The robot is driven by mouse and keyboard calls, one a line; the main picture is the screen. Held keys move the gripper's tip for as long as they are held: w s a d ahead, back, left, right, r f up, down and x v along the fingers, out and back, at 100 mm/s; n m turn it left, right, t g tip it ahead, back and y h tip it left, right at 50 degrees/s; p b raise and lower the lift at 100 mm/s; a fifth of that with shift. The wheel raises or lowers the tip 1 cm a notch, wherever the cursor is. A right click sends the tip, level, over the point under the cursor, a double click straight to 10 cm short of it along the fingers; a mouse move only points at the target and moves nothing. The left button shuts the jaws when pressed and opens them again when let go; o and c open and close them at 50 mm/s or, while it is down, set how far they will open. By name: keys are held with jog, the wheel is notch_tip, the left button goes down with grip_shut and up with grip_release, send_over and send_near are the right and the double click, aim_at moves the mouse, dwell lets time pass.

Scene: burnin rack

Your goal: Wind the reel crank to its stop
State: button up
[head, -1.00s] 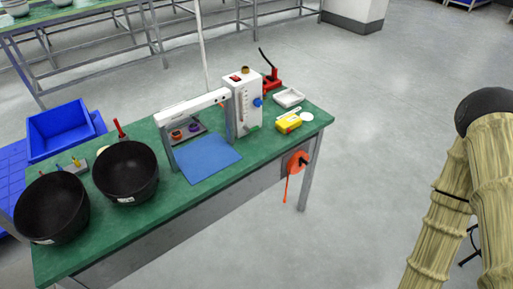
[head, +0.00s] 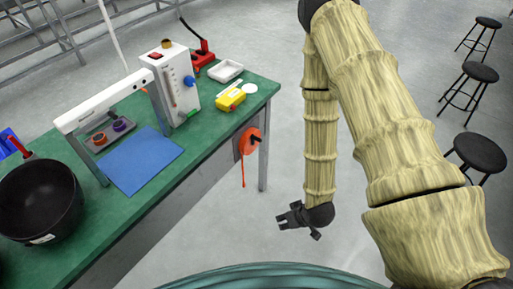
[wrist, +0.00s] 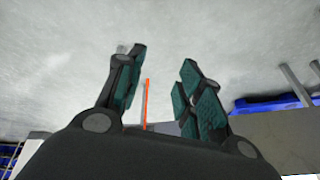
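The orange reel (head: 250,141) is mounted on the right end of the green bench's front side, below the top. A dark crank knob (head: 258,139) sticks out from it, and an orange strip (head: 242,170) hangs straight down. My gripper (head: 284,217) is in front of the bench, lower than the reel and to its right, touching nothing. In the wrist view my gripper (wrist: 160,85) has its fingers spread apart with nothing between them. A thin orange strip (wrist: 147,103) shows beyond the fingers. The reel's crank cannot be made out in the wrist view.
The green bench (head: 190,150) carries a white box device (head: 170,85), a blue mat (head: 140,160), a yellow item (head: 231,99), a white tray (head: 225,70) and a black bowl (head: 40,200). Black stools (head: 476,151) stand at the right.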

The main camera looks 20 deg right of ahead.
jog(key=w+d+f+n+t+y+b, duration=0.1)
jog(key=w+t+y+b, duration=0.15)
jog(key=w+b, duration=0.45)
jog(key=w+d+n+t+y+b, duration=0.1)
jog(key=w+n+t+b, duration=0.2)
jog(key=w, duration=0.6)
jog(key=n+t+y+b, duration=0.4)
jog(key=y+b, duration=0.2)
jog(key=b, duration=1)
send_near(257, 139)
jog(key=b+x, duration=0.1)
jog(key=x, duration=0.4)
jog(key=b+x, duration=0.1)
jog(key=x, duration=0.4)
jog(key=shift+w+d+f, duration=0.15)
jog(key=shift+w+f, duration=0.1)
jog(key=shift+w, duration=0.05)
grip_shut()
